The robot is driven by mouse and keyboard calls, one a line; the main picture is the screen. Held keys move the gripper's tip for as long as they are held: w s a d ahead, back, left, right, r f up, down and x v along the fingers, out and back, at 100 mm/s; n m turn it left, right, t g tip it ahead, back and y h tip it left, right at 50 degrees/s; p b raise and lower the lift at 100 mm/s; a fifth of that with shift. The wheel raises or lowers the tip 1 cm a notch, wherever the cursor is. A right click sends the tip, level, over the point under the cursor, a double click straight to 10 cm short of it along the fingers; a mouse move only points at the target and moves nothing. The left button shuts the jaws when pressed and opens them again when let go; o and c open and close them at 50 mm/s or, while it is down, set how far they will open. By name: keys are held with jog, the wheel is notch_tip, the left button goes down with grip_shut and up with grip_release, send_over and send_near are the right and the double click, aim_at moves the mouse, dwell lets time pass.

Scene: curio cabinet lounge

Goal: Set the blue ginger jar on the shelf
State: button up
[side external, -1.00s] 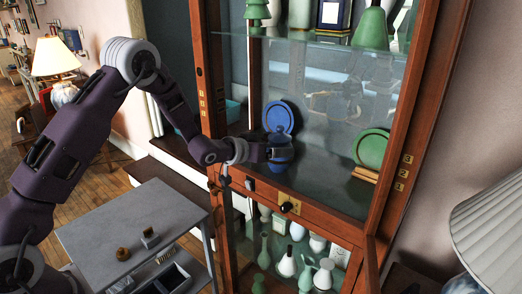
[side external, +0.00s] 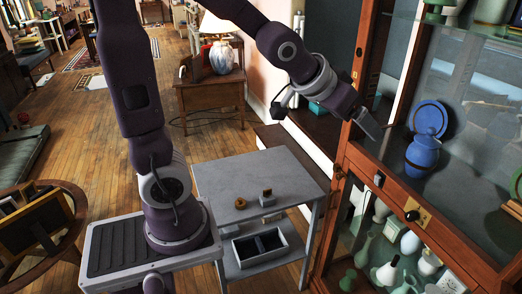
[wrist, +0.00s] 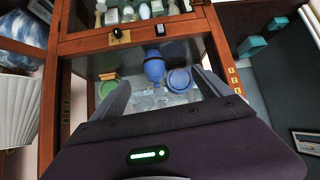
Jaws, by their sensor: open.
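The blue ginger jar (side external: 422,155) stands upright on the cabinet shelf (side external: 461,180), in front of a round blue plate (side external: 429,118). My gripper (side external: 376,131) is open and empty at the left side of the cabinet opening, apart from the jar. In the wrist view the jar (wrist: 154,66) shows beyond and between my spread fingers, with clear space between them and it. The blue plate (wrist: 180,80) is beside it there. Nothing hides the jar's body in the side view.
A green plate (wrist: 107,88) stands on the same shelf. The wooden cabinet frame (side external: 340,172) is close to my gripper. Several vases (side external: 388,272) fill the compartment below. A grey table (side external: 240,172) with small items stands left of the cabinet.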

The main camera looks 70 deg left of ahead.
jog(key=s+d+g, duration=0.2)
jog(key=s, duration=0.9)
jog(key=s+d+m+g+h, duration=0.1)
jog(key=s+d+g, duration=0.1)
jog(key=s, duration=0.9)
jog(key=shift+s, duration=0.2)
jog(key=shift+c, duration=0.2)
dwell(0.3)
